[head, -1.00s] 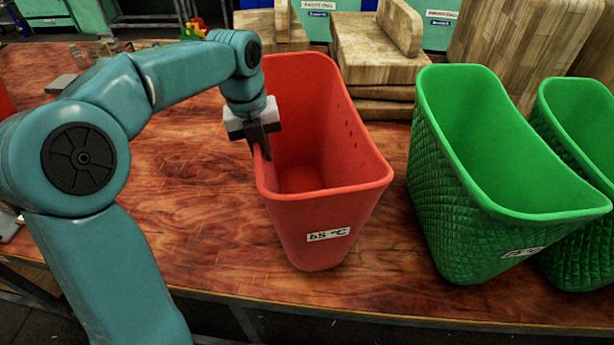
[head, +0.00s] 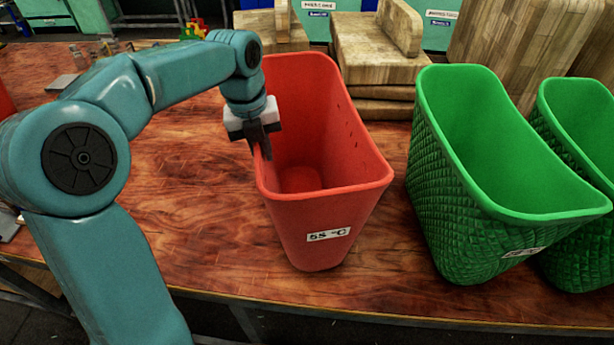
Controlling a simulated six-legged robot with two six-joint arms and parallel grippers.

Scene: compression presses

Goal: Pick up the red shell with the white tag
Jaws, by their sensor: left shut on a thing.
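The red shell (head: 320,222) is an open bin with a white tag (head: 329,235) on its front that reads about 55 °C. It stands upright on the wooden table in the middle of the head view. My left gripper (head: 262,146) points down at the shell's left rim and is shut on that wall, one finger inside and the other outside. The outer finger is partly hidden. My right gripper does not show.
A green quilted shell (head: 440,190) with a white tag stands to the right, a gap away, and another green shell (head: 585,130) is beyond it. Wooden blocks (head: 380,50) stand behind.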

